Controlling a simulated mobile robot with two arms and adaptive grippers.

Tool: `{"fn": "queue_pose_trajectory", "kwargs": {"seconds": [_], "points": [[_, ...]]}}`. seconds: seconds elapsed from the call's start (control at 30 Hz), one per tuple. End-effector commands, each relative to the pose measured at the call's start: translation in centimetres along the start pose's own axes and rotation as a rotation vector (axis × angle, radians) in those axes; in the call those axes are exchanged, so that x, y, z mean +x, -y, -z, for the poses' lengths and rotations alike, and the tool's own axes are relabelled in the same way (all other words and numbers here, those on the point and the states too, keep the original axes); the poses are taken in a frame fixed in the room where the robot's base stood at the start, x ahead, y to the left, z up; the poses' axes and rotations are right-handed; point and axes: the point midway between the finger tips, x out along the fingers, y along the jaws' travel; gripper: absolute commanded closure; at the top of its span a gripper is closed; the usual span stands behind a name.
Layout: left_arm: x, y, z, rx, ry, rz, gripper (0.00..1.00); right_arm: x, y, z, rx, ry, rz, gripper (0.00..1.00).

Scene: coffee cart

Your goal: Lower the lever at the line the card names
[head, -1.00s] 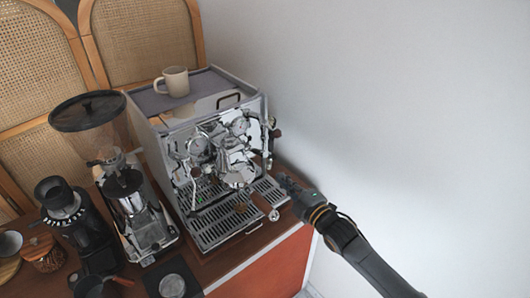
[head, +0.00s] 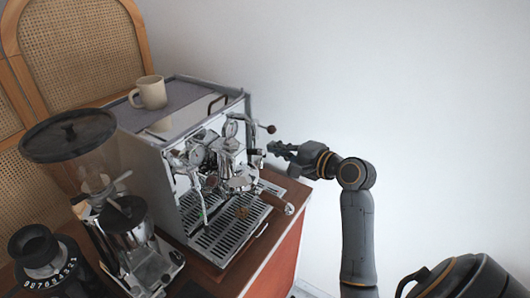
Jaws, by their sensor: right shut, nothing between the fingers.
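The espresso machine (head: 150,160) stands on the wooden cart top, with its chrome front turned to the right. A short lever with a dark knob (head: 270,129) sticks out at the upper right of its front. My right gripper (head: 276,150) is shut and empty, just right of the machine's front, a little below the dark knob. Its fingers point left, and I cannot tell whether they touch anything. I see no card in this view. My left gripper is out of view.
A beige mug (head: 150,92) stands on the machine's top. A grinder with a dark-lidded hopper (head: 68,137) and a smaller black grinder (head: 45,262) stand to the left. The drip tray (head: 225,235) has an empty grate. Open space and a plain wall (head: 420,80) lie to the right.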

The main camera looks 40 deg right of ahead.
Motion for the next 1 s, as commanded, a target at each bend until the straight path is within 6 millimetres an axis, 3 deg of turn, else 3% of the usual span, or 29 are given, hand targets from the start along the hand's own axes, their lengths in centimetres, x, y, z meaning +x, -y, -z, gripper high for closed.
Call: {"fn": "queue_pose_trajectory", "kwargs": {"seconds": [0.17,0.43,0.7,1.0], "points": [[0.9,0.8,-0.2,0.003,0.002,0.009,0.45,1.4,-0.2,0.0,0.021,0.003,0.001,1.0],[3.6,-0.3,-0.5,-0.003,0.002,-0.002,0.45,7.1,-0.5,-0.1,0.019,0.005,0.002,1.0],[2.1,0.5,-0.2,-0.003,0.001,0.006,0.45,7.2,0.2,-0.2,0.016,0.001,-0.002,1.0],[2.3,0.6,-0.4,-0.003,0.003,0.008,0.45,7.2,0.0,-0.2,0.016,0.001,-0.002,1.0]]}}
